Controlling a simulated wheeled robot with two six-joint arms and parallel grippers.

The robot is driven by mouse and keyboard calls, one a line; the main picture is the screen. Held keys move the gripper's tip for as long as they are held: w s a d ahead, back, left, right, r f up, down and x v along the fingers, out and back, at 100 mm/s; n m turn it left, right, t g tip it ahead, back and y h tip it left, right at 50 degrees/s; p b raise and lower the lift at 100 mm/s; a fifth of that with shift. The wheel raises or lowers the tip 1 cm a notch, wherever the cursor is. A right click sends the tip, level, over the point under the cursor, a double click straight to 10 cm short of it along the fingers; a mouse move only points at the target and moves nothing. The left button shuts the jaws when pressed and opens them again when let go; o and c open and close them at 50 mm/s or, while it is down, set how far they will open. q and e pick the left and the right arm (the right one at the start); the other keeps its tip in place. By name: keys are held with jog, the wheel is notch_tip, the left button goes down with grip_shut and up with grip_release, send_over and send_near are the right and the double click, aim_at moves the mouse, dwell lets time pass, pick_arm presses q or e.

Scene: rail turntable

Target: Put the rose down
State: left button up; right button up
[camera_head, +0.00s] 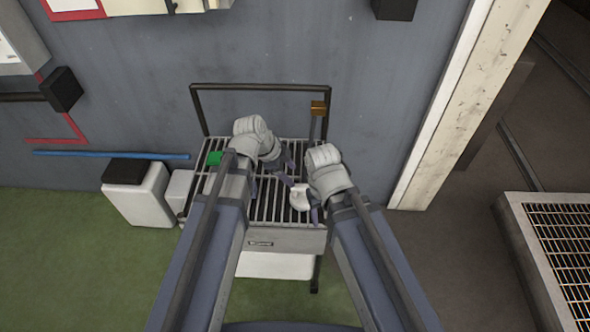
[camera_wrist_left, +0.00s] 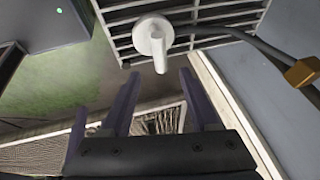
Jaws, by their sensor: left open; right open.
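The white rose (camera_head: 299,197) shows at the right part of the slatted rack (camera_head: 262,208) in the head view. In the left wrist view the rose (camera_wrist_left: 152,37) has a round head and a short stem, over the slats near the rack's edge. I cannot tell whether it touches the slats. My left gripper (camera_head: 287,171) is open and empty; in its wrist view the fingers (camera_wrist_left: 160,92) stand apart, short of the rose. My right gripper (camera_head: 312,207) is open beside the rose, its fingers partly hidden by its own wrist.
A dark hose (camera_wrist_left: 245,38) runs from a brass-coloured fitting (camera_wrist_left: 302,73) toward the rose. The fitting (camera_head: 318,107) is by the rack's back rail (camera_head: 260,87). A green block (camera_head: 214,158) is at the rack's left. A white bin (camera_head: 138,196) stands left; a grey wall is behind.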

pick_arm(q)
jog(key=s+a+f+n+g+y, duration=0.1)
jog(key=s+n+y, duration=0.5)
jog(key=s+n, duration=0.7)
jog(key=shift+a+n+g, duration=0.35)
jog(key=shift+n+g, duration=0.45)
jog(key=shift+f, duration=0.1)
